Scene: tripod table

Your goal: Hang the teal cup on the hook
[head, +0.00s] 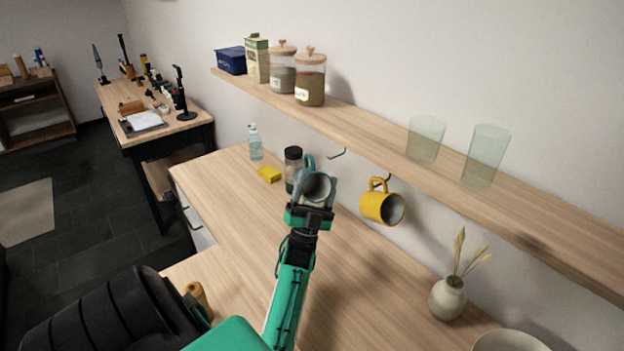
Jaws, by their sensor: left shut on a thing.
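The teal cup (308,163) is held up above the counter, with its handle at the top and its pale open mouth facing me. My left gripper (312,196) is shut on the cup; the fingers stand on both sides of its body. An empty hook (338,154) hangs under the wall shelf, to the right of the cup and apart from it. A second hook (387,180) holds a yellow mug (381,206) by its handle. My right gripper is not in view.
The wooden shelf (375,133) carries jars, boxes and two glasses (425,138). On the counter (235,205) stand a clear bottle (256,143), a dark-lidded jar (293,158) behind the cup, a yellow sponge (269,174) and a vase (447,299). The counter's middle is clear.

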